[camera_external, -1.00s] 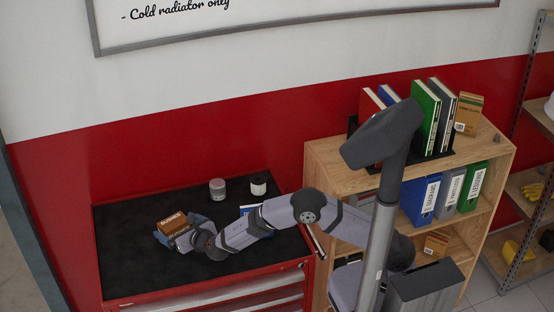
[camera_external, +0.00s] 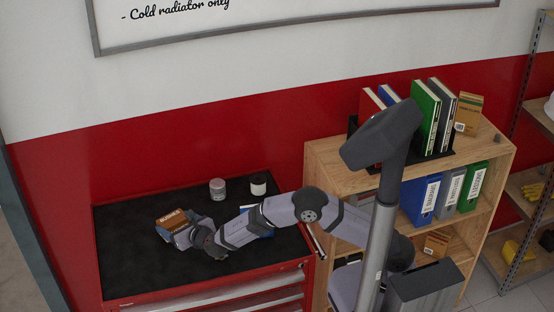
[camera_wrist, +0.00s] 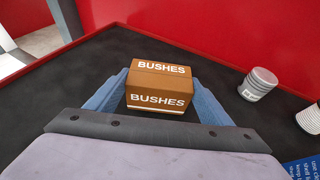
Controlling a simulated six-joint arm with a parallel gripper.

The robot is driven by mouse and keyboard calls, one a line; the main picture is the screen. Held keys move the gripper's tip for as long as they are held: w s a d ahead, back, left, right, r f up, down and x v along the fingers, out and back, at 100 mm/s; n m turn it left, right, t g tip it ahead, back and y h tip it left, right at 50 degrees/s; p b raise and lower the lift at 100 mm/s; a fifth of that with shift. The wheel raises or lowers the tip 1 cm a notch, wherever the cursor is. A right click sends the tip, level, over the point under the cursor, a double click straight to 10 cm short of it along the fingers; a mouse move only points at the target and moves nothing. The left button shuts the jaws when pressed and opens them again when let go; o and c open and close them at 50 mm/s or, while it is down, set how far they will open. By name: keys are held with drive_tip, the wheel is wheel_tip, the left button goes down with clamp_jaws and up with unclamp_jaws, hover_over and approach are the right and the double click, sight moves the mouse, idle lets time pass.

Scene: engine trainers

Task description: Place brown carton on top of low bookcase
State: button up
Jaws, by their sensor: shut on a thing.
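The brown carton (camera_wrist: 158,88), lettered "BUSHES", sits between the two blue fingers of my gripper (camera_wrist: 158,98) in the wrist view. My gripper is shut on it. In the outside view the carton (camera_external: 171,218) is over the left part of the black-topped red tool cabinet (camera_external: 130,255); I cannot tell whether it touches the top. The low wooden bookcase (camera_external: 330,160) stands to the right. Its top carries books and another brown carton (camera_external: 468,113).
A grey can (camera_external: 217,189) and a dark-and-white can (camera_external: 258,184) stand at the back of the cabinet top. A blue labelled item (camera_external: 262,234) lies partly behind my arm. The bookcase top's front left looks clear. A red wall (camera_external: 200,150) rises behind.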

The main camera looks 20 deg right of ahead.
sight(176, 222)
wheel_tip(176, 222, up, 9)
drive_tip(key=shift+f+b, duration=0.1)
drive_tip(key=shift+b, duration=0.45)
drive_tip(key=w+d+r+m+t+h, duration=0.1)
drive_tip(key=w+d+r+m+h, duration=0.1)
drive_tip(key=w+d+r, duration=0.45)
drive_tip(key=w+d+r+m+h, duration=0.2)
drive_tip(key=w+d+r, duration=0.2)
drive_tip(key=w+d, duration=0.5)
drive_tip(key=w+d+r+m+h, duration=0.15)
drive_tip(key=d+r, duration=0.25)
drive_tip(key=d, duration=0.6)
drive_tip(key=w+d+r+m+h, duration=0.15)
drive_tip(key=d+r, duration=0.25)
drive_tip(key=d, duration=0.6)
drive_tip(key=s+d+r+m+g+h+b, duration=0.1)
drive_tip(key=s+d+m+h, duration=0.15)
drive_tip(key=d, duration=0.75)
drive_tip(key=s+d+r+m+g+h, duration=0.1)
drive_tip(key=s+d+r+h, duration=0.15)
drive_tip(key=d, duration=0.85)
drive_tip(key=s+d+f, duration=0.3)
drive_tip(key=s+f, duration=0.4)
drive_tip(key=f, duration=0.5)
drive_tip(key=shift+s+f, duration=0.2)
drive_tip(key=shift+f, duration=0.15)
